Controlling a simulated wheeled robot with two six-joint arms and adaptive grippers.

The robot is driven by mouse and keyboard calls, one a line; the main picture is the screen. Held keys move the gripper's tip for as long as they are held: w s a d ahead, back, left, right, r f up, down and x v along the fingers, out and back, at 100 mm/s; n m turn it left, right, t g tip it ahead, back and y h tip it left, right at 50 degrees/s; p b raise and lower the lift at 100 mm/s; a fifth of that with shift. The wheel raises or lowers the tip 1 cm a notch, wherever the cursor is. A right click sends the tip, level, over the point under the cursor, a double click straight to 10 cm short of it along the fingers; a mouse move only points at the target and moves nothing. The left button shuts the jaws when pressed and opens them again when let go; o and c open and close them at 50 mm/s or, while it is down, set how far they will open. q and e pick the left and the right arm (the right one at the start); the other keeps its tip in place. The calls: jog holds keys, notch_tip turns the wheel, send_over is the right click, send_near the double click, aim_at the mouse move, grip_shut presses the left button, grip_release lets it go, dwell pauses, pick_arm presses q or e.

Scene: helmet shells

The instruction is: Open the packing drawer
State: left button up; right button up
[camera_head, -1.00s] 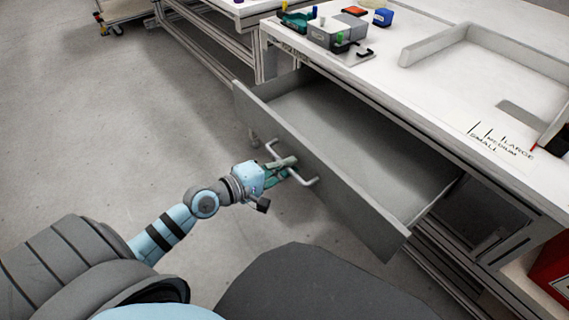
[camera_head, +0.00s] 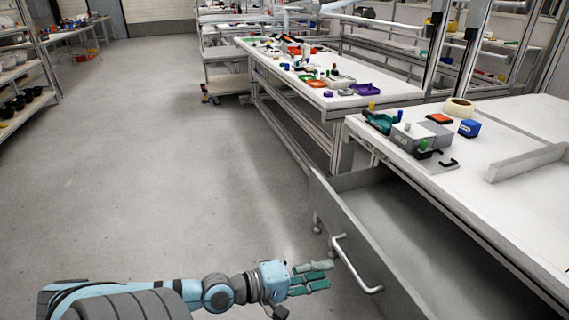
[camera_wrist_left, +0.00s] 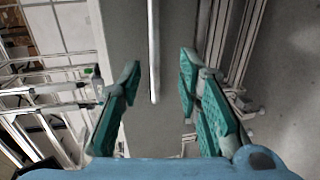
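The packing drawer (camera_head: 350,222) is a grey drawer pulled out from under the white workbench, its empty inside showing. Its silver bar handle (camera_head: 352,264) is on the front panel. My left gripper (camera_head: 322,276) is just left of the handle, its green fingers apart and holding nothing. In the left wrist view the handle (camera_wrist_left: 153,50) runs upright beyond and between the open fingertips (camera_wrist_left: 158,75), apart from both. My right gripper is not in view.
The workbench top (camera_head: 500,150) carries a grey box (camera_head: 408,138), a blue block (camera_head: 469,128) and a tape roll (camera_head: 458,107). Another long bench (camera_head: 390,92) stands behind. Shelves (camera_head: 18,85) stand far left. The grey floor (camera_head: 150,190) on the left is clear.

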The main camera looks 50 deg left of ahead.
pick_arm(q)
jog(key=f+v, duration=0.1)
jog(key=v, duration=0.7)
jog(key=shift+s+a+f, duration=0.2)
jog(key=shift+s+f, duration=0.15)
jog(key=shift+s, duration=0.1)
